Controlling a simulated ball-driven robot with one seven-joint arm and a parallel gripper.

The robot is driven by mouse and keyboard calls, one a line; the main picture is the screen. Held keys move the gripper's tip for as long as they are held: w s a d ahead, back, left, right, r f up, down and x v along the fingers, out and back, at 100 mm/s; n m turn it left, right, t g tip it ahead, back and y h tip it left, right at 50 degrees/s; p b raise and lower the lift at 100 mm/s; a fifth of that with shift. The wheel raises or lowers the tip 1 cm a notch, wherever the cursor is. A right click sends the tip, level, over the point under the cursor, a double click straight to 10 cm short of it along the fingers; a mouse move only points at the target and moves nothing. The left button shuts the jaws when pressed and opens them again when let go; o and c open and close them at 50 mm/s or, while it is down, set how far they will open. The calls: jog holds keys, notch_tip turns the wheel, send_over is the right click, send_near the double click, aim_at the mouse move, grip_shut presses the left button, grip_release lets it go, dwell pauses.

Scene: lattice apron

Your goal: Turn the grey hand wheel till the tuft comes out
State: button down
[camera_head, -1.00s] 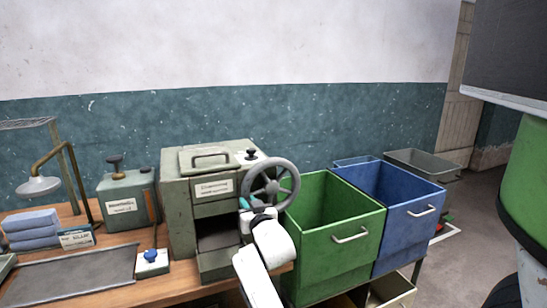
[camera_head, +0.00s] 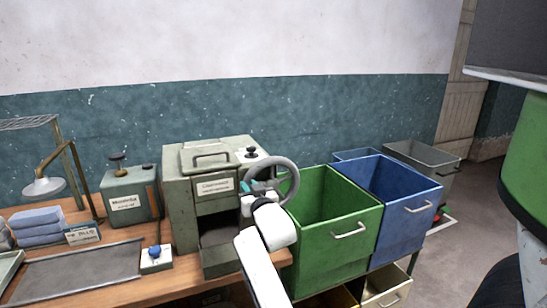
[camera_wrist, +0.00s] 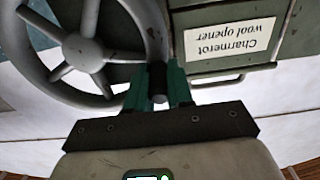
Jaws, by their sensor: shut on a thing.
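The grey hand wheel (camera_head: 294,178) stands at the right front of a grey-green machine (camera_head: 180,200); its hub and spokes (camera_wrist: 82,50) fill the left of the wrist view. My gripper (camera_head: 246,188) is at the wheel's left side in the head view. In the wrist view its teal fingers (camera_wrist: 158,88) are shut on the wheel's dark handle (camera_wrist: 158,84), beside the rim. The machine's label (camera_wrist: 231,32) reads "Charmerot wool opener", upside down there. The machine's lower front opening (camera_head: 218,235) is dark, and I see no tuft in it.
A green bin (camera_head: 335,240) and a blue bin (camera_head: 405,215) stand close right of the wheel.

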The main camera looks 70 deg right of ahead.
aim_at(253, 173)
jog(key=r+p, duration=0.1)
jog(key=p, duration=0.1)
jog(key=s+d+r+p, duration=0.1)
jog(key=r+p, duration=0.1)
jog(key=shift+s, duration=0.15)
jog(key=shift+s+d, duration=0.1)
jog(key=shift+s, duration=0.05)
jog(key=shift+f, duration=0.1)
